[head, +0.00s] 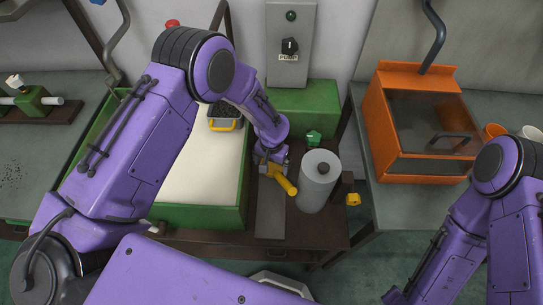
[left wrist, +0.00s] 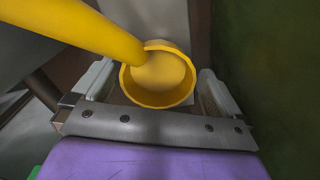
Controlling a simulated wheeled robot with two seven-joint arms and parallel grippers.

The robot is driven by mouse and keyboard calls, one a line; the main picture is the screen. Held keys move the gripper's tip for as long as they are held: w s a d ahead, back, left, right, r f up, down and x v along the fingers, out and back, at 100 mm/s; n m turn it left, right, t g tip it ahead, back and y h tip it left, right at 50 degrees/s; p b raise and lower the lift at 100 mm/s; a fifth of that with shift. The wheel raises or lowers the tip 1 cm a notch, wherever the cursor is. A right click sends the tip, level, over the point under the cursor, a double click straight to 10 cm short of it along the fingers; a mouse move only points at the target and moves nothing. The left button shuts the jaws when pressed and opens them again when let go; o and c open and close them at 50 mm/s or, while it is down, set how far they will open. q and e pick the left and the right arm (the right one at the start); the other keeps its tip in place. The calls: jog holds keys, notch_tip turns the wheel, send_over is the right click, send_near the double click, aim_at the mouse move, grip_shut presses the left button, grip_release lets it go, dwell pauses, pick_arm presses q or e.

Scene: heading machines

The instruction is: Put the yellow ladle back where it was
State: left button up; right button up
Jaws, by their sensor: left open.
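The yellow ladle (head: 285,183) shows in the head view over the dark bench, just left of a grey cylinder, with one end at my left gripper (head: 272,165). In the left wrist view its round yellow cup (left wrist: 158,78) lies between the two pale fingers of my left gripper (left wrist: 155,92). A thick yellow tube runs from the cup to the upper left. The fingers are apart, with a gap visible at the right of the cup. My right arm shows at the lower right of the head view, but its gripper cannot be made out.
The grey cylinder (head: 317,187) with a black knob stands close on the right. An orange box (head: 385,135) is on the right-hand table.

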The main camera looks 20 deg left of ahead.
pick_arm(q)
notch_tip(320, 180, up, 11)
jog(key=b, duration=0.1)
jog(key=shift+f+b, duration=0.15)
jog(key=shift+b, duration=0.15)
